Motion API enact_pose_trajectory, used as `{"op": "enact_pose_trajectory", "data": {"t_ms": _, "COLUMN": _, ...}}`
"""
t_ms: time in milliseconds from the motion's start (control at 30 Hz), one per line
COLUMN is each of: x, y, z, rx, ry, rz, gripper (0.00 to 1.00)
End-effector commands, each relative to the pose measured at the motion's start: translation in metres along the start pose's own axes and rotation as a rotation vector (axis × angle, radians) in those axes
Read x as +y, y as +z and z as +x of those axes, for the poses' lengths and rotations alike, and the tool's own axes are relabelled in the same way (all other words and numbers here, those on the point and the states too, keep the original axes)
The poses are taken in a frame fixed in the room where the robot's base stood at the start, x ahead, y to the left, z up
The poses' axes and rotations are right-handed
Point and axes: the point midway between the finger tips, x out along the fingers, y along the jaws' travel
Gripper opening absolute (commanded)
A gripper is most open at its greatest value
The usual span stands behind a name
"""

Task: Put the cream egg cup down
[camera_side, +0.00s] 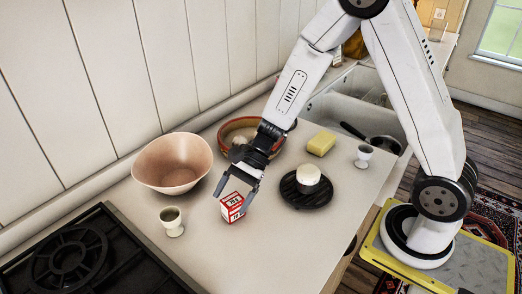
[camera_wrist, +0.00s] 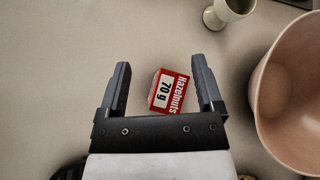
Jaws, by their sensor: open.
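A cream egg cup (camera_side: 172,222) stands upright on the counter near the hob, and an egg cup also shows at the top of the wrist view (camera_wrist: 228,12). A second, paler egg cup (camera_side: 363,157) stands near the sink. My gripper (camera_side: 235,198) points down and is open. In the wrist view its fingers (camera_wrist: 160,62) lie on either side of a small red and white hazelnuts box (camera_wrist: 169,91), with a gap at each side. The box (camera_side: 232,207) is not gripped, and the cream egg cup is outside the fingers.
A pink bowl (camera_side: 172,164) stands behind the cream egg cup. A terracotta dish (camera_side: 228,131) is partly behind my gripper. A black round trivet (camera_side: 317,201) bears a white round thing (camera_side: 308,174). A yellow block (camera_side: 321,143) lies farther back. The hob (camera_side: 88,252) is at front left.

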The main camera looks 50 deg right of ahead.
Motion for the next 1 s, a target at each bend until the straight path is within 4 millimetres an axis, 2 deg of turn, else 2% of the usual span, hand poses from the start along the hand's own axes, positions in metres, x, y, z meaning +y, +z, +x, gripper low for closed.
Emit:
{"op": "enact_pose_trajectory", "data": {"t_ms": 200, "x": 0.039, "y": -0.006, "z": -0.021, "rx": 0.187, "ry": 0.167, "rz": -0.276, "gripper": 0.85}}
{"op": "enact_pose_trajectory", "data": {"t_ms": 500, "x": 0.074, "y": -0.022, "z": -0.06, "rx": 0.433, "ry": 0.378, "rz": -0.701, "gripper": 0.85}}
{"op": "enact_pose_trajectory", "data": {"t_ms": 800, "x": 0.085, "y": -0.031, "z": -0.098, "rx": 0.638, "ry": 0.549, "rz": -1.134, "gripper": 0.85}}
{"op": "enact_pose_trajectory", "data": {"t_ms": 1000, "x": 0.085, "y": -0.031, "z": -0.109, "rx": 0.701, "ry": 0.606, "rz": -1.296, "gripper": 0.85}}
